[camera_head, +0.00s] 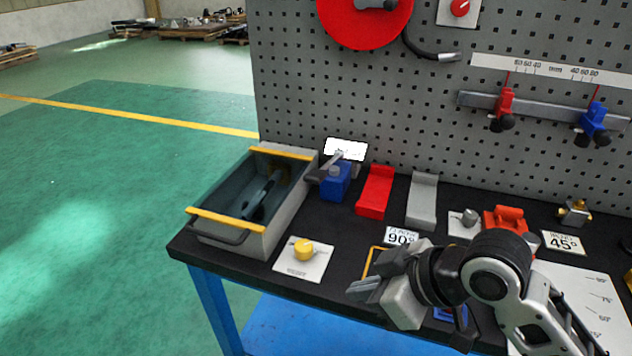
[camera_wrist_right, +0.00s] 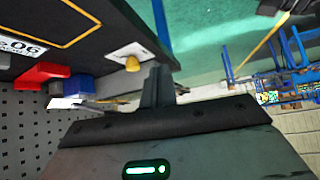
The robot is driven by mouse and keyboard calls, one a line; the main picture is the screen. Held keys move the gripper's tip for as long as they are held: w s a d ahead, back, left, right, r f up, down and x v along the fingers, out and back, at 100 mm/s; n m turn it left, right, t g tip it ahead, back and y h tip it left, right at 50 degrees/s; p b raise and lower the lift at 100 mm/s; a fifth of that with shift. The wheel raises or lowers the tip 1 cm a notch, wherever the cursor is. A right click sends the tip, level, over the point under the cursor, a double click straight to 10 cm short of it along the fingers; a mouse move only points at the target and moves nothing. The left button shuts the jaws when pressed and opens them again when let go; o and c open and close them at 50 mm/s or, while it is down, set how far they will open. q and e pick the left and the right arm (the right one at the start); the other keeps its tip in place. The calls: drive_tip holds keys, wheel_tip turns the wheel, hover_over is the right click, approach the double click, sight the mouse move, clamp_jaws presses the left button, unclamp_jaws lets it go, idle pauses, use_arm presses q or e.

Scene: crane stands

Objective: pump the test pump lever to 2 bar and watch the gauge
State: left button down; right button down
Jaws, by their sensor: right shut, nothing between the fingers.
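The likely test pump is a small blue block (camera_head: 336,182) at the back of the bench, beside the grey drawer box. A grey lever (camera_head: 330,170) lies across its top, slanting. A white panel (camera_head: 346,149) stands behind it; it is blank white at this size, so I read no gauge value. My right gripper (camera_head: 366,289) is shut and empty above the front of the bench, right of the yellow knob and well apart from the pump. Its fingers (camera_wrist_right: 157,88) also show in the right wrist view. My left gripper is not in view.
The open box (camera_head: 283,211) with yellow edges stands left of the pump. A red bracket (camera_head: 375,192) and a grey bracket (camera_head: 422,201) stand to its right. A yellow knob on a white plate (camera_head: 304,254) sits in front. The pegboard (camera_head: 400,110) closes off the back.

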drive_tip(key=s+d+f+m+h, duration=0.6)
drive_tip(key=s+d+f+m, duration=0.35)
drive_tip(key=f, duration=0.45)
wheel_tip(320, 180, down, 7)
drive_tip(key=a+t+y, duration=0.1)
drive_tip(key=t, duration=0.4)
drive_tip(key=shift+f+n, duration=0.2)
drive_tip(key=shift+n, duration=0.15)
drive_tip(key=shift+d, duration=0.1)
